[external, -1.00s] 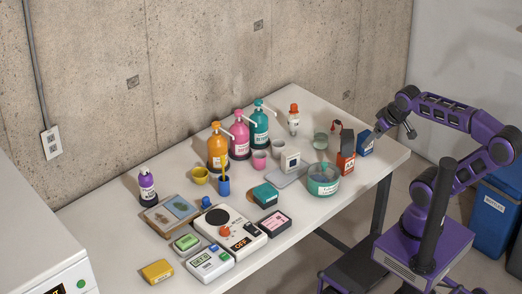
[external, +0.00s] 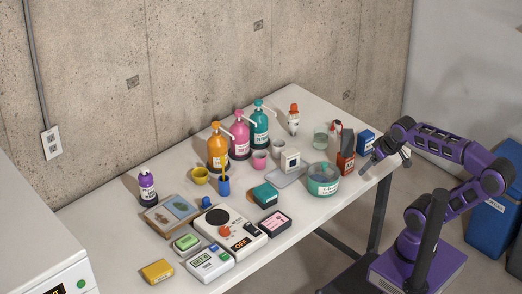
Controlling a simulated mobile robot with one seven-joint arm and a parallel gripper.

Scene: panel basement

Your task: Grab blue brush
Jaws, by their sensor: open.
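A small blue holder-like thing (external: 223,187) with a yellow stick rising from it stands upright near the middle of the white table, in front of the orange pump bottle. It may be the blue brush, but it is too small to tell. A small blue knob-like thing (external: 206,202) lies just left of it. My gripper (external: 368,168) is at the table's right edge, in front of the blue box and right of the red-and-black carton. It is open and well apart from both small blue things. No object shows between its fingers.
Pump bottles (external: 218,148) stand at the back. A teal round tub (external: 323,181), a red-and-black carton (external: 346,158) and a blue box (external: 366,141) stand between the small blue things and my arm. A scale-like device (external: 230,230) lies at the front.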

